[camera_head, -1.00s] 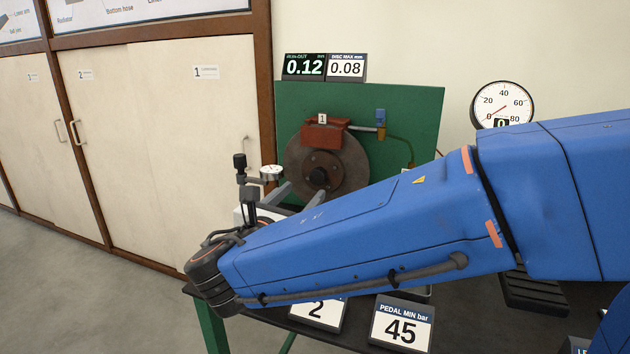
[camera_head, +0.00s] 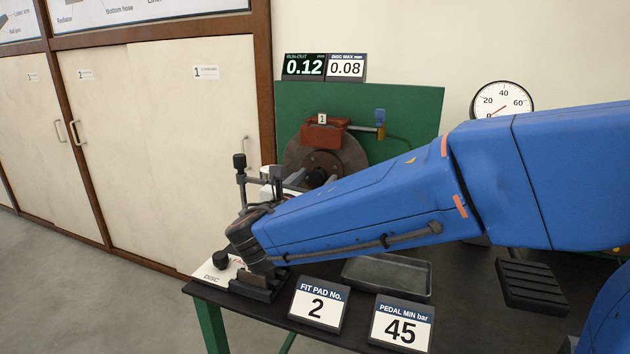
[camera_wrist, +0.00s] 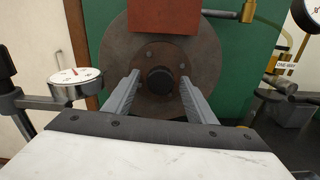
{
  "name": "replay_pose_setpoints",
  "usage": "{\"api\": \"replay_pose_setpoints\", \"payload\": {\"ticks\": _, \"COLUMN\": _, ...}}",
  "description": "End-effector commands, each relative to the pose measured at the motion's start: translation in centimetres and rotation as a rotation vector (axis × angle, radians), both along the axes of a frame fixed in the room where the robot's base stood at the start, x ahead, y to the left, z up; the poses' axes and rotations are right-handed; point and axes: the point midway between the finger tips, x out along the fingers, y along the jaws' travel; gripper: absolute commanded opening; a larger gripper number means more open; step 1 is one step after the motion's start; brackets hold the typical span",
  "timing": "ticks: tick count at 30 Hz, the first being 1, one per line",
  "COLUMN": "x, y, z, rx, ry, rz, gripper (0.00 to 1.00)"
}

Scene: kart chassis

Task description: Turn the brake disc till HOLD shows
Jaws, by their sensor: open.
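The grey brake disc (camera_head: 349,158) stands upright on a green panel, with a dark hub at its centre and a red-brown caliper (camera_head: 322,133) marked 1 over its top. The disc (camera_wrist: 115,60) also shows in the wrist view. My gripper (camera_wrist: 159,78) is open and points at the disc. Its two grey fingers appear on either side of the dark hub (camera_wrist: 159,79); I cannot tell whether they touch the disc. The run-out display (camera_head: 304,67) reads 0.12, beside a DISC MAX card (camera_head: 346,68) reading 0.08. My forearm hides the disc's lower part in the head view.
A dial gauge (camera_wrist: 75,84) on a stand is close left of my gripper. A pipe runs from the caliper. Tray (camera_head: 388,277), FIT PAD card (camera_head: 318,305) and PEDAL card (camera_head: 402,325) lie on the dark bench. A black pedal (camera_head: 531,287) is at right; a round gauge (camera_head: 502,99) is behind.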

Motion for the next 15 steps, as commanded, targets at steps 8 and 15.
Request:
{"api": "replay_pose_setpoints", "payload": {"ticks": 8, "x": -0.02, "y": 0.0, "z": 0.0, "rx": 0.0, "ry": 0.0, "rz": 0.0, "gripper": 0.13}}
{"api": "replay_pose_setpoints", "payload": {"ticks": 15, "x": -0.03, "y": -0.01, "z": 0.0, "rx": 0.024, "ry": -0.009, "rz": 0.0, "gripper": 0.0}}
